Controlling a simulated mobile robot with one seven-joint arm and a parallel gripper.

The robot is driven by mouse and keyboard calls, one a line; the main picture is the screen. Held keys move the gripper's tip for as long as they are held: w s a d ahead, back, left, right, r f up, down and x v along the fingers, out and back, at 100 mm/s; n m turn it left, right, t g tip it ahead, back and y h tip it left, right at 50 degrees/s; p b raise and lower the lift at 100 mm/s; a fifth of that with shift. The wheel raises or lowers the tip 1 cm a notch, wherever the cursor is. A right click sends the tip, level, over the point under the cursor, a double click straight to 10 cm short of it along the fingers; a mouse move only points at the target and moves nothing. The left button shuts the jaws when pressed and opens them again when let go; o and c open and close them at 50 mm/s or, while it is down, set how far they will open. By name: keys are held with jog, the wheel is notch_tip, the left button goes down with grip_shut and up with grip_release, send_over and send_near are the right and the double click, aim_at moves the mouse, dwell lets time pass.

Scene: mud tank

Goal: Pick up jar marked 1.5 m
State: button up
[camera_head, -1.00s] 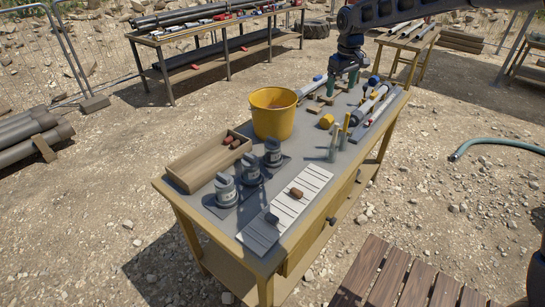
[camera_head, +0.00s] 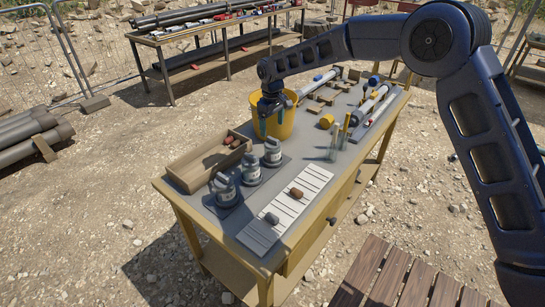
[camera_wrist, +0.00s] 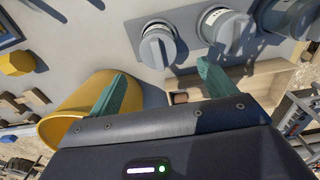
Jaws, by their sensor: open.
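Three grey lidded jars stand in a row on the workbench: a front jar (camera_head: 224,190), a middle jar (camera_head: 250,170) and a back jar (camera_head: 272,153). They carry pale labels, but I cannot read which is marked 1.5 m. My gripper (camera_head: 271,122) is open and empty, in front of the yellow bucket (camera_head: 290,122) and above and behind the back jar. In the wrist view, my gripper (camera_wrist: 162,70) has its teal fingers spread; one jar (camera_wrist: 157,46) lies beyond the gap and another jar (camera_wrist: 226,30) is to its right.
A wooden tray (camera_head: 184,181) with reddish pieces lies left of the jars. A pale striped board (camera_head: 262,226) with small lumps lies to the right. Glass vessels (camera_head: 335,145) and tools stand farther right. The bucket is close beside my gripper (camera_wrist: 75,112).

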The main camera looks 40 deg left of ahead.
aim_at(272, 138)
jog(key=shift+w+f, duration=0.2)
jog(key=shift+f, duration=3.55)
jog(key=c, duration=1.4)
jog(key=shift+a, duration=0.1)
jog(key=shift+c, duration=0.8)
jog(key=shift+r, duration=0.15)
